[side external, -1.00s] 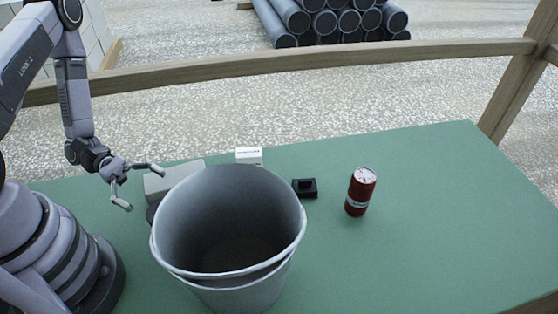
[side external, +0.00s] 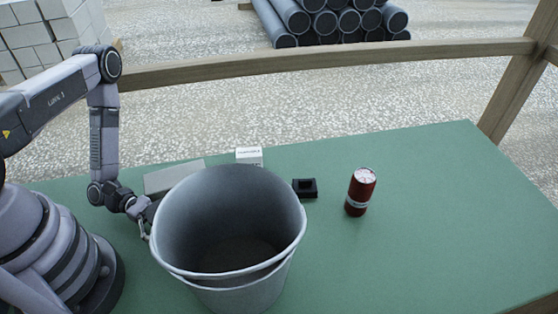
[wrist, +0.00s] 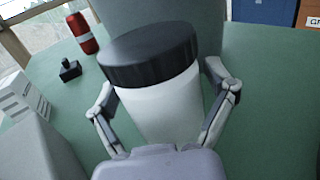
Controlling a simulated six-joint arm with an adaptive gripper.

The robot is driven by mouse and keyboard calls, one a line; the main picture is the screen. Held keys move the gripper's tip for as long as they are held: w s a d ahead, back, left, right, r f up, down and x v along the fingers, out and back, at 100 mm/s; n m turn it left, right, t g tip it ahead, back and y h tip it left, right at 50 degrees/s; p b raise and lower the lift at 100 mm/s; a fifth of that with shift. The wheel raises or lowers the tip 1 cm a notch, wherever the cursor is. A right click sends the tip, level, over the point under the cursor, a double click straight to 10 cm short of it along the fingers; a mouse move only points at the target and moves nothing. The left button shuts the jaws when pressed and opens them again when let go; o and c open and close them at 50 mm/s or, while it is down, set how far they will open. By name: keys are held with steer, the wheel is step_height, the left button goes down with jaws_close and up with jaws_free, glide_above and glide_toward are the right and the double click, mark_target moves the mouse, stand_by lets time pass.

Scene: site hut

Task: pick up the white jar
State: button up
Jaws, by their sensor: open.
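The white jar (wrist: 160,105) with a wide black lid (wrist: 148,55) stands in the middle of the wrist view. My gripper (wrist: 161,78) is open, with one finger on each side of the jar. I cannot tell whether either finger touches it. In the side external view my gripper (side external: 146,226) is low at the left edge of the grey bucket (side external: 190,245), partly hidden by it. The jar is hidden behind the bucket there.
The bucket stands close beyond the jar. A grey box (side external: 172,177), a white carton (side external: 249,156), a small black object (side external: 304,188) and a red can (side external: 360,191) are on the green table (side external: 440,220). The table's right side is clear.

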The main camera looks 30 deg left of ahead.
steer(key=shift+w+d, duration=0.1)
steer(key=shift+d, duration=0.7)
